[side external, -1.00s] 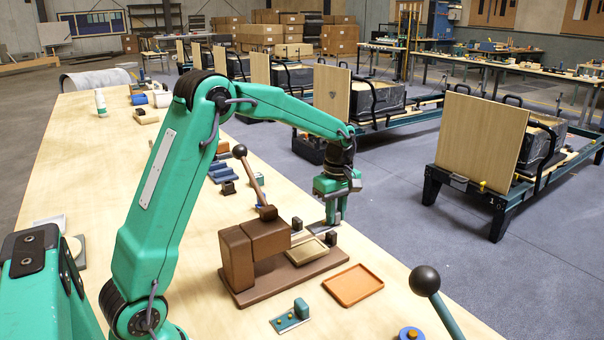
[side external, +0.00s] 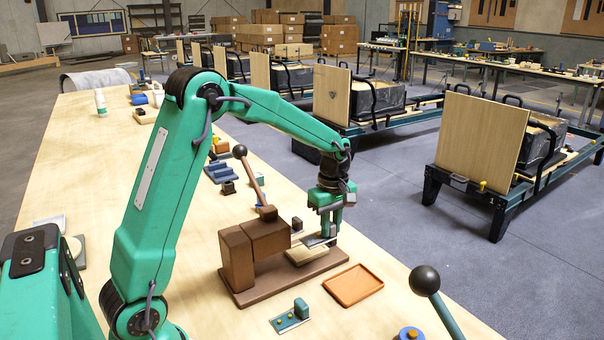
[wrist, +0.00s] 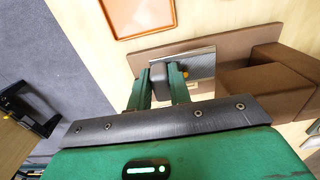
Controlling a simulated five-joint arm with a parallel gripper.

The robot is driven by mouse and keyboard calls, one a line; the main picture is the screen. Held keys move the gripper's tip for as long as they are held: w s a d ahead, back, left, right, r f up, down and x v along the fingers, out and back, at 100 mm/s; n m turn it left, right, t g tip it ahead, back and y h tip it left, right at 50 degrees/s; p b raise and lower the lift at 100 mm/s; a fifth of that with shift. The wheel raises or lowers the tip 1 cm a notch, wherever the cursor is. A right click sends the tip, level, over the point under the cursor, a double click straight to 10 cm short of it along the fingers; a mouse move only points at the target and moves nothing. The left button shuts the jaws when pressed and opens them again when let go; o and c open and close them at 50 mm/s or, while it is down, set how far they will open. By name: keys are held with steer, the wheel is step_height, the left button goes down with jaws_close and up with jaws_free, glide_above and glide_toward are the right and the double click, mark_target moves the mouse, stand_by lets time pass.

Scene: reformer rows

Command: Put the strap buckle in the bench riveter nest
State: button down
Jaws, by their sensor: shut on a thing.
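The strap buckle (wrist: 197,66) shows in the wrist view as a flat silver plate with a dark block between my fingers. My gripper (side external: 330,231) is shut on it; the fingers also show in the wrist view (wrist: 161,84). In the side view the buckle (side external: 316,241) is a thin grey plate over the far part of the nest (side external: 305,254), a shallow tan tray on the bench riveter's brown base (side external: 262,290). The plate hides part of the nest. I cannot tell whether it touches the nest. The riveter's brown body (side external: 237,258) stands left of the nest.
The riveter's lever with a dark ball (side external: 240,151) rises behind its body. An orange tray (side external: 353,285) lies right of the base. A green fixture (side external: 291,317) and another ball-topped lever (side external: 425,280) are at the front.

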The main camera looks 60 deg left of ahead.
steer(key=a+f, duration=0.1)
steer(key=a, duration=0.1)
steer(key=w+a+f, duration=0.1)
steer(key=a+f, duration=0.1)
steer(key=a, duration=0.1)
steer(key=a+f, duration=0.1)
steer(key=a, duration=0.1)
steer(key=shift+w+a+f, duration=0.25)
steer(key=shift+w+f, duration=0.05)
steer(key=shift+f, duration=2)
steer(key=shift+f, duration=0.15)
steer(key=c, duration=1.3)
jaws_free()
step_height(320, 180, up, 12)
steer(key=shift+r, duration=0.2)
